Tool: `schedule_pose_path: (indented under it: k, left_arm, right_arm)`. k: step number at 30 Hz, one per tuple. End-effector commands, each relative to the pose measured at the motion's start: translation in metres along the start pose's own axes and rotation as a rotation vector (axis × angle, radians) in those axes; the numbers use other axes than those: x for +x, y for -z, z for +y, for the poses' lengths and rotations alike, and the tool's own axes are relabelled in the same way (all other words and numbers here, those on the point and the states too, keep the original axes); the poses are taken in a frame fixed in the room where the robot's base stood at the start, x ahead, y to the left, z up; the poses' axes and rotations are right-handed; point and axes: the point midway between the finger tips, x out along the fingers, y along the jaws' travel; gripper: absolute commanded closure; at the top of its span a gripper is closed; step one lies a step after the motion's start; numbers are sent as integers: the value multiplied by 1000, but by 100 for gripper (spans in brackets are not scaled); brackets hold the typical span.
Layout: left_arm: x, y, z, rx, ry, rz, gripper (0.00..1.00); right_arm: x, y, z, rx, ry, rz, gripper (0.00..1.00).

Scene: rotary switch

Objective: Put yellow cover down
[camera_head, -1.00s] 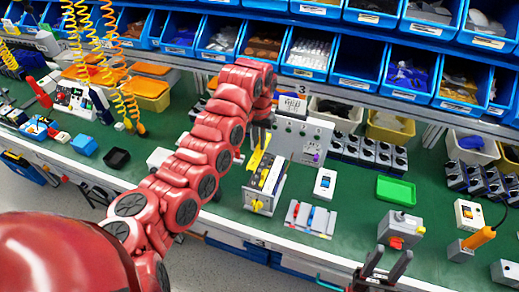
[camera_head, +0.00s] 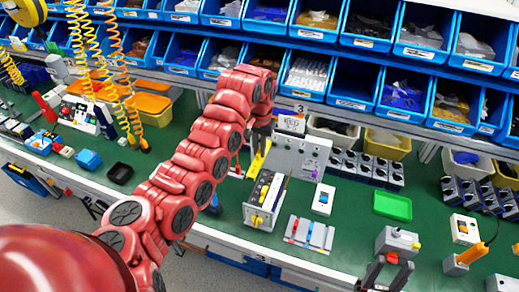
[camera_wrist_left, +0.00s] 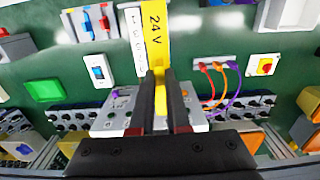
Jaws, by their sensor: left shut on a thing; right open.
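My left gripper (camera_head: 262,137) is shut on the yellow cover (camera_head: 257,161), just behind the grey switch box (camera_head: 264,203) on the green bench. In the left wrist view the yellow cover (camera_wrist_left: 156,42) bears the mark "24 V", and its near end sits between the two dark fingers (camera_wrist_left: 161,100). A white marked strip (camera_wrist_left: 136,45) runs beside the cover there. I cannot tell whether the cover touches the box. My right gripper (camera_head: 388,273) is open and empty at the front edge of the bench, low in the head view.
A grey panel with cables (camera_head: 299,156) stands close behind the cover. A blue-switch box (camera_head: 323,199), a red-and-blue switch unit (camera_head: 310,235) and a green tray (camera_head: 392,205) lie to the right. Blue bins (camera_head: 355,80) line the back.

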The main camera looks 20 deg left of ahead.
Motion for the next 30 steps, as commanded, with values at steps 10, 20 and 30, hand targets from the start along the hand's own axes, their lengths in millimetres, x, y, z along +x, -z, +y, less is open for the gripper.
schedule_pose_path:
  k: [10,20,30]
  left_arm:
    - [14,2,-2,1,-2,-2,100]
    - [136,-1,-54,-8,-1,-4,100]
    - [198,-15,-78,2,-1,-8,100]
  right_arm:
    - [-9,-2,0,0,0,0,52]
    - [-63,-11,-3,0,0,0,52]
    - [-64,-11,-3,0,0,0,52]
